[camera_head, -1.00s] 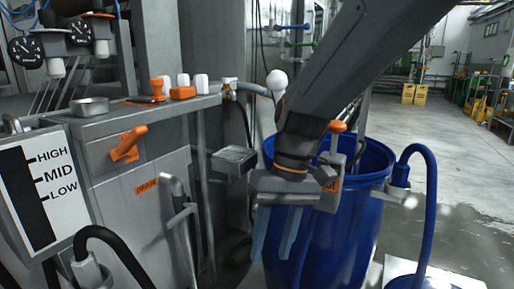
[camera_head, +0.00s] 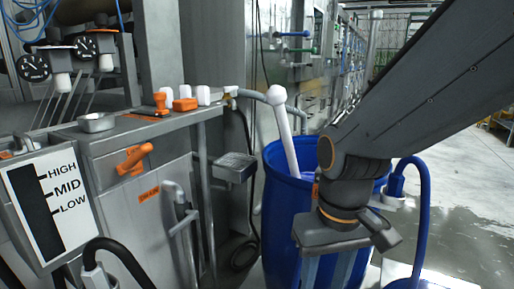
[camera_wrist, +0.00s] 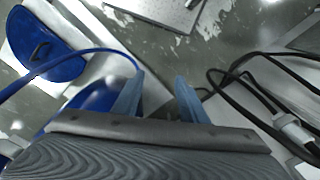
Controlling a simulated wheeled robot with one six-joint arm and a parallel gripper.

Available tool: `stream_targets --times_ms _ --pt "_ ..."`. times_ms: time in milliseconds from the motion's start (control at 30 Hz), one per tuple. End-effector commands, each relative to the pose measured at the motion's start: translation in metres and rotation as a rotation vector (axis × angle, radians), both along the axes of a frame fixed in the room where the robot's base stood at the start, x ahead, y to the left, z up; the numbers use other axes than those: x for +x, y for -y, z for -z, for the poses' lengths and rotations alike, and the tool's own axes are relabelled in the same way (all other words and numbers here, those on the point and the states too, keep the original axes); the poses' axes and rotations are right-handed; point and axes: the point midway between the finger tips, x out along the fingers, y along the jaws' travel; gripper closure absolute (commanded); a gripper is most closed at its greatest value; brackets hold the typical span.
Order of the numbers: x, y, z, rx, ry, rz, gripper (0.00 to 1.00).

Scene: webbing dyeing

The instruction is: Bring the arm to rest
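My gripper (camera_head: 327,272) hangs pointing down in front of the blue barrel (camera_head: 279,215) in the head view. Its two pale blue fingers are apart, and their lower ends are cut off by the picture's bottom edge. In the wrist view my gripper (camera_wrist: 160,78) shows both fingers spread with nothing between them. A white rod with a round knob (camera_head: 284,125) stands tilted in the barrel, to the left of my arm. My arm hides part of the barrel's right side.
A grey machine (camera_head: 163,208) with an orange lever (camera_head: 134,158) and a level board (camera_head: 48,209) stands at the left. A small metal tray (camera_head: 234,166) sticks out beside the barrel. A blue hose (camera_head: 424,215) curves at the right. Open floor (camera_head: 463,180) lies beyond it.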

Motion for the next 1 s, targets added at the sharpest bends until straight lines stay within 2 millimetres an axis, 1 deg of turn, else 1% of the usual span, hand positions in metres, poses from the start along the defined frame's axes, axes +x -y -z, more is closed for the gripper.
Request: stream_targets --times_ms 33,167,400,533,733,1000 --pt "-0.001 0.003 -0.008 -0.002 -0.002 0.011 0.61" --pt "-0.001 0.014 -0.022 -0.009 -0.004 0.044 0.61" --pt "-0.001 0.043 -0.055 -0.024 -0.007 0.125 0.61" --pt "-0.003 0.058 -0.069 -0.032 -0.009 0.165 0.61" --pt "-0.005 0.072 -0.08 -0.037 -0.007 0.202 0.61" --pt "-0.005 0.076 -0.08 -0.039 -0.008 0.21 0.61"
